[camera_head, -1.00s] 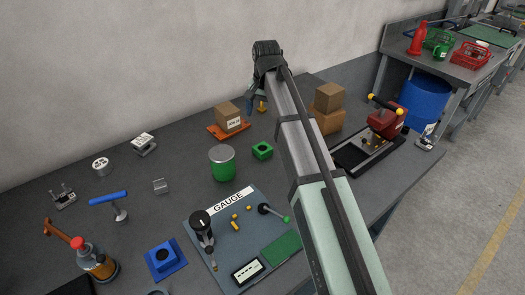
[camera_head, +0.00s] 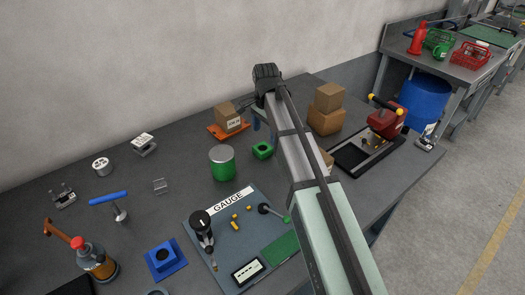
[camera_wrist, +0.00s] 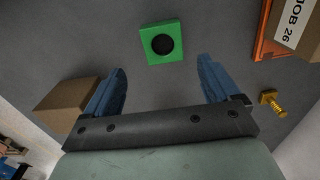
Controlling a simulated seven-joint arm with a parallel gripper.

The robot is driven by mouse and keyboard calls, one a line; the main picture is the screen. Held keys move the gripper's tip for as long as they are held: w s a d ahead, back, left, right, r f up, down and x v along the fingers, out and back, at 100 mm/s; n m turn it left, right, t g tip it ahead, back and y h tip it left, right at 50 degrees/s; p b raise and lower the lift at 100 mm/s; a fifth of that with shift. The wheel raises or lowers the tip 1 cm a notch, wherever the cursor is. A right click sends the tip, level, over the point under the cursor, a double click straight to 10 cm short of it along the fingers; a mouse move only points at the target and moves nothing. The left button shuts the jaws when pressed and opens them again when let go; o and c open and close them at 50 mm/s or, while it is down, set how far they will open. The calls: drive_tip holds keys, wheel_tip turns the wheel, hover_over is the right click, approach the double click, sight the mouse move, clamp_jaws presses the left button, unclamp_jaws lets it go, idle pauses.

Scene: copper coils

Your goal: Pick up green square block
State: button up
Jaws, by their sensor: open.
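The green square block (camera_head: 262,150) lies on the dark grey bench, just right of a green can. In the wrist view the green square block (camera_wrist: 162,42) shows a dark round hole in its top face. It lies beyond and between the fingertips of my gripper (camera_wrist: 164,72), apart from both blue fingers. My gripper is open and empty. In the head view the arm comes in from the lower right, and my gripper (camera_head: 262,122) is mostly hidden behind the arm, with a bit of blue finger showing behind the block.
A green can (camera_head: 222,163) stands close left of the block. A box on an orange tray (camera_head: 213,131) is behind it. Stacked cardboard boxes (camera_head: 327,107) stand right of the arm. A brass bolt (camera_wrist: 272,102) lies right of my gripper. The gauge board (camera_head: 205,262) is in front.

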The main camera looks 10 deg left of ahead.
sight(263, 150)
drive_tip(key=shift+a+f, duration=0.25)
drive_tip(key=shift+f, duration=1.6)
drive_tip(key=shift+a+f, duration=0.2)
drive_tip(key=shift+f, duration=1.65)
drive_tip(key=shift+c, duration=0.3)
drive_tip(key=shift+s, duration=0.1)
drive_tip(key=c, duration=1.2)
